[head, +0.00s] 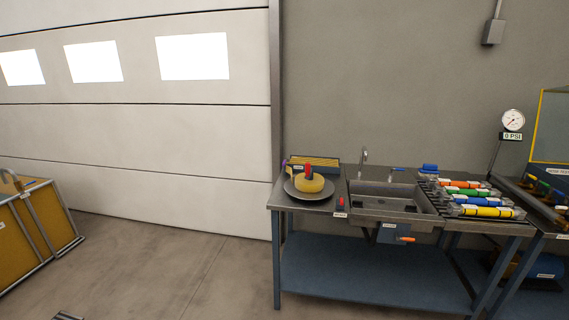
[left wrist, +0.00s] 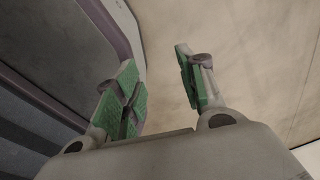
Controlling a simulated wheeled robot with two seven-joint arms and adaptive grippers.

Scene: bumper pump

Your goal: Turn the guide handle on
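No part is readably labelled as the guide handle, so I cannot tell which it is. Handle-like parts show on the workbench (head: 375,272) in the head view: an orange handle (head: 407,240) under the sink's front, a blue lever (head: 397,169) behind the sink, and a small red part (head: 340,203) at the front edge. Their on or off state is too small to tell. My left gripper (left wrist: 157,68) shows in the left wrist view, its green-padded fingers apart, with nothing between them. It is not in the head view, away from the bench. My right gripper is not in view.
The sink (head: 366,202) has a faucet (head: 364,156). A round yellow part (head: 310,184) sits on a dark plate to its left; coloured cylinders (head: 487,211) lie to its right. A gauge (head: 513,120) reads 0 PSI. Bare floor (head: 170,265) lies left of the bench, beside a yellow-sided crate (head: 50,228).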

